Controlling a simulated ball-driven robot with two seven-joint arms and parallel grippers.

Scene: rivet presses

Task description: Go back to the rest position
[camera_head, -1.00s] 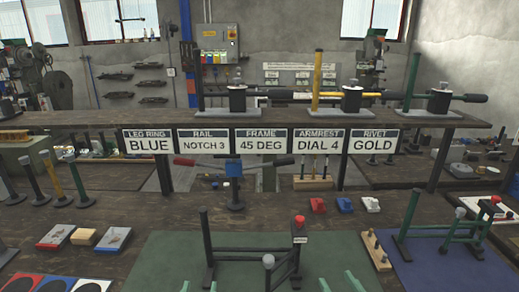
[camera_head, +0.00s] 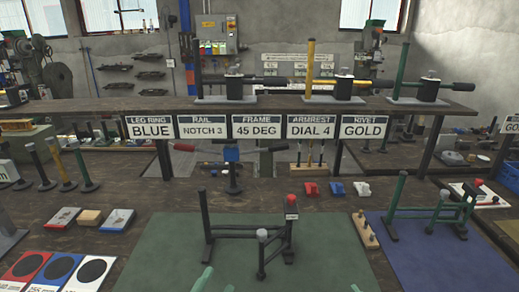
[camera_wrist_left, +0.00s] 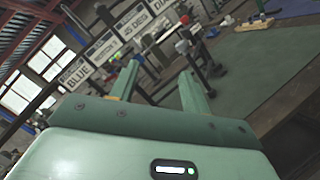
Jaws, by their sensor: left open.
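My left gripper (camera_head: 201,279) shows only as a green tip at the bottom edge of the head view. In the left wrist view its two green fingers (camera_wrist_left: 160,78) stand apart with nothing between them. My right gripper (camera_head: 355,288) shows only as a tiny green tip at the bottom edge, too little to tell its jaws. The dark frame assembly (camera_head: 240,228) with a red knob stands upright on the green mat (camera_head: 160,255), beyond both grippers and apart from them.
A shelf (camera_head: 150,104) with signs crosses the back. A green frame (camera_head: 425,215) stands on the blue mat (camera_head: 440,265) at right. Red, blue and white pads (camera_head: 57,268) lie at left, near small trays (camera_head: 117,219). The front of the green mat is clear.

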